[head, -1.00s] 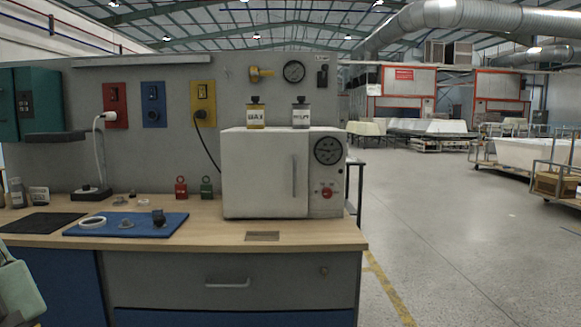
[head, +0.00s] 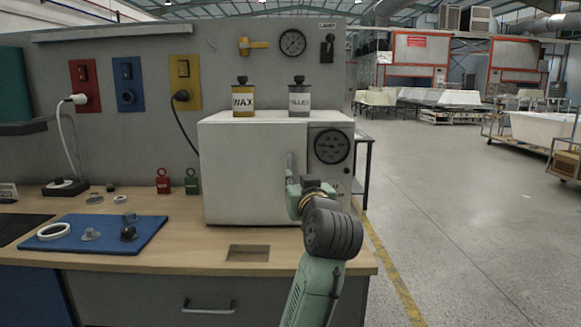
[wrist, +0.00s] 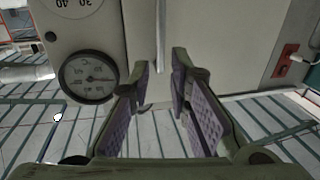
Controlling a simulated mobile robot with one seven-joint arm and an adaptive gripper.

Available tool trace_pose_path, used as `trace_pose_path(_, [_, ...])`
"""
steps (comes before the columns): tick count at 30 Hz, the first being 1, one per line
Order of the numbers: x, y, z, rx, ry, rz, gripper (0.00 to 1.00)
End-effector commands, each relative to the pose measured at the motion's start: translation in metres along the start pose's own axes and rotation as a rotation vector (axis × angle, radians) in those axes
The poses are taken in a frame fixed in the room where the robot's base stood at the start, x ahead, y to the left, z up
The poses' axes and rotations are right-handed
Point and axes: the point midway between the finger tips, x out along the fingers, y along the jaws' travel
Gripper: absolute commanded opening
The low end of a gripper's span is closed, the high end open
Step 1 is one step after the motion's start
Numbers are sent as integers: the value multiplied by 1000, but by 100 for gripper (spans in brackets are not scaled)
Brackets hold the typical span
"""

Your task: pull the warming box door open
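The white warming box (head: 255,170) stands on the bench with its door (head: 245,175) closed. The door's upright bar handle (head: 290,166) is at its right edge; its lower part is hidden behind my gripper in the head view. My gripper (head: 292,190) is in front of the handle. In the wrist view my gripper (wrist: 160,75) is open, its two purple-padded fingers apart, with the handle (wrist: 160,35) between the fingertips. I cannot tell whether either finger touches it. The door face (wrist: 215,45) also shows there.
WAX (head: 243,98) and filler (head: 299,98) tins stand on the box. A dial gauge (head: 331,146) is right of the door. A blue mat (head: 75,240) with small parts lies at left. Red (head: 163,182) and green (head: 192,182) items stand beside the box. Open floor lies right.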

Motion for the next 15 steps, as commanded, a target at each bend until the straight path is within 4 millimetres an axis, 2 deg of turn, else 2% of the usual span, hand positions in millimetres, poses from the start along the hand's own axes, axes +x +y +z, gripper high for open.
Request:
trace_pose_path(3, [25, -1, -2, 3, -3, -3, 18])
trace_pose_path(9, [61, -1, -3, 1, -1, -2, 18])
trace_pose_path(15, [81, -1, -2, 1, 1, -1, 18])
